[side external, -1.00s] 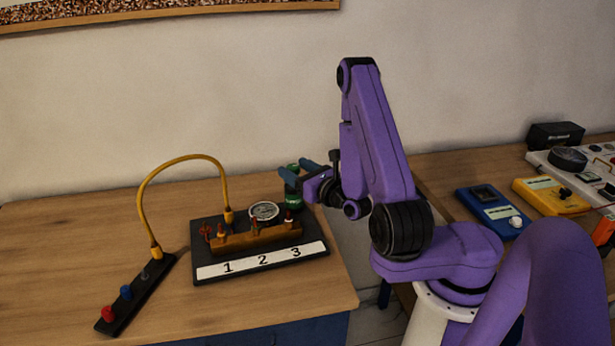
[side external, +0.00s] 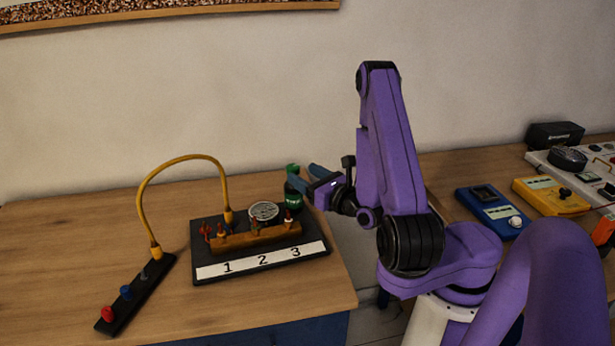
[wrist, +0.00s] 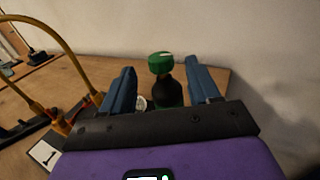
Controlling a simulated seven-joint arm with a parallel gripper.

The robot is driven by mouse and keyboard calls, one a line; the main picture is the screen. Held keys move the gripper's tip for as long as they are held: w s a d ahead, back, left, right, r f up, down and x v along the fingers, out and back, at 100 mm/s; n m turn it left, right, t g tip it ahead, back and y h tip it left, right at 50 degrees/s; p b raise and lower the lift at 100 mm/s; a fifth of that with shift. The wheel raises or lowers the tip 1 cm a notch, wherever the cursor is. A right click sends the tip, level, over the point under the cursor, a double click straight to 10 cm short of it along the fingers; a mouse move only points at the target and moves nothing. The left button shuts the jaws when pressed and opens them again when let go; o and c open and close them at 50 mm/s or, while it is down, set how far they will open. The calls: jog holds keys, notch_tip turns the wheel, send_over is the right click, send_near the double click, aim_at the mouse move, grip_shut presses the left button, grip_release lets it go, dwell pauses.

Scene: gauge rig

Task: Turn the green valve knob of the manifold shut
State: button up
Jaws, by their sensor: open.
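The green valve knob (side external: 292,169) sits on top of a dark upright body with a green label at the back right corner of the manifold board (side external: 205,234). In the wrist view, the knob (wrist: 161,63) shows a pale line on its top and appears between and beyond the fingers. My gripper (side external: 304,177) is open and empty, just right of the knob, its blue fingers pointing toward it. In the wrist view, the open fingers of my gripper (wrist: 160,68) show a gap on both sides of the knob.
A brown manifold block (side external: 255,238) with red-topped fittings and a round gauge (side external: 264,210) stand on the board. A yellow hose (side external: 180,160) arches to a black strip (side external: 137,296) at left. Blue (side external: 492,212) and yellow (side external: 550,196) meters lie on the right bench.

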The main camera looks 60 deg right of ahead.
jog(key=shift+r, duration=0.1)
jog(key=shift+r, duration=2.55)
jog(key=s+d+n+y, duration=0.7)
jog(key=s+d+y, duration=0.1)
jog(key=s+y, duration=0.3)
send_near(293, 166)
jog(key=x, duration=1)
jog(key=c, duration=1)
jog(key=shift+o, duration=0.2)
